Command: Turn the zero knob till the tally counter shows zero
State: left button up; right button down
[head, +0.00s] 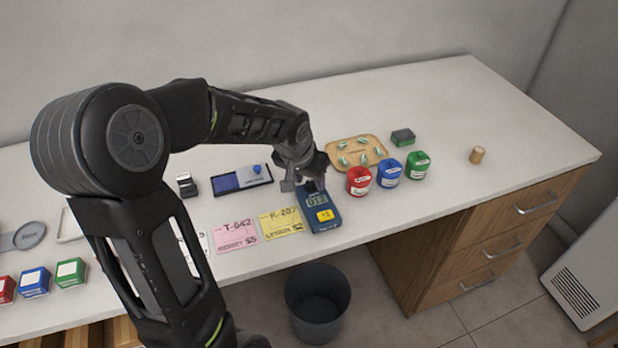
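The tally counter (333,222) is a small blue device near the front edge of the counter, with a grey-green display (317,200) and a yellow button (325,215). The display seems to read 012 or 013; the last digit is too small to be sure. My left gripper (307,186) points down at the counter's far end, just beyond the display. The zero knob is mostly hidden there by the gripper. I cannot tell whether the fingers touch it or are closed on it. My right gripper is not in view.
A yellow card (281,224) and pink card (236,235) lie left of the tally counter. Red (359,181), blue (389,173) and green (418,165) jars stand to its right, near a wooden tray (340,145). A grey bin (318,303) stands on the floor. The countertop's right end is mostly clear.

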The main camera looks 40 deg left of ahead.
pick_arm(q)
grip_shut()
jog(key=shift+r+m, duration=0.1)
jog(key=shift+m, duration=0.2)
dwell(0.5)
